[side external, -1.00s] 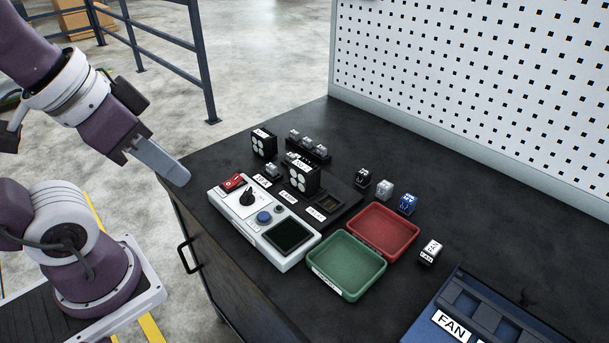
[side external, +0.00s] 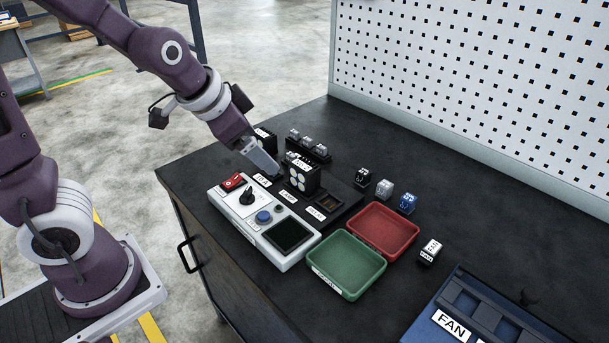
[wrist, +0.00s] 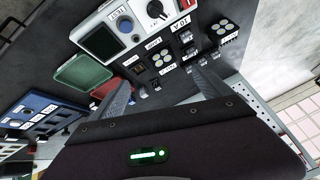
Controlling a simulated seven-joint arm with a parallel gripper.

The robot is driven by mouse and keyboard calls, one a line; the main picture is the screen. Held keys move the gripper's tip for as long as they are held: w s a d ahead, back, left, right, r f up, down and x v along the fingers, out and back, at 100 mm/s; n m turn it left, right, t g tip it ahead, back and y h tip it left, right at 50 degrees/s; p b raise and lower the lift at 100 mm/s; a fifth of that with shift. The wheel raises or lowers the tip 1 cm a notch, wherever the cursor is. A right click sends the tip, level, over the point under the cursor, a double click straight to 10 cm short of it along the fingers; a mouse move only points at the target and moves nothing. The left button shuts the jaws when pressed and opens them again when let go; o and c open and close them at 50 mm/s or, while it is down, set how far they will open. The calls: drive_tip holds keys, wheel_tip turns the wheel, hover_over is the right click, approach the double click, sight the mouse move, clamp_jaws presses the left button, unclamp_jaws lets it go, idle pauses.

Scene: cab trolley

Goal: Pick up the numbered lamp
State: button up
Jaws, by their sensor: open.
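Two black blocks with four pale round discs look like lamps. One lamp (side external: 303,177) stands on the black socket board; it also shows in the wrist view (wrist: 161,57). The other lamp (side external: 262,134) stands on the table behind, partly hidden by my gripper; the wrist view shows it clearly (wrist: 225,30). Both have white top labels in the side view, but I cannot read which is numbered. My gripper (side external: 275,172) is low over the left end of the board, left of the socketed lamp. In the wrist view its fingers (wrist: 164,88) are spread with nothing held between them.
A white test panel (side external: 236,215) joins the socket board. A row of small clear-topped parts (side external: 310,147) stands behind. Green (side external: 345,290) and red (side external: 412,240) trays, small loose blocks and a blue FAN rack (side external: 450,295) lie to the right. The pegboard (side external: 470,90) bounds the back.

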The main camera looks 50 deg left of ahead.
drive_tip(key=w+a+f+m+t+y, duration=0.4)
drive_tip(key=w+a+f+m+y, duration=0.35)
drive_tip(key=w+a+m, duration=0.45)
drive_tip(key=r+m+t+h, duration=0.2)
drive_tip(key=m+t+h, duration=0.55)
drive_tip(key=m, duration=1.35)
hover_over(312, 161)
drive_tip(key=shift+a+f+h, duration=0.1)
drive_tip(key=shift+a+h, duration=0.2)
drive_tip(key=shift+h, duration=0.1)
wheel_tip(312, 161, down, 7)
drive_tip(key=shift+w+d+f, duration=0.1)
drive_tip(key=shift+w+r, duration=0.2)
drive_tip(key=shift+w, duration=1.15)
clamp_jaws()
wheel_tip(312, 161, up, 16)
drive_tip(key=s+d, duration=0.1)
drive_tip(key=s, duration=0.2)
drive_tip(key=shift+d+f, duration=0.2)
drive_tip(key=shift+d, duration=0.1)
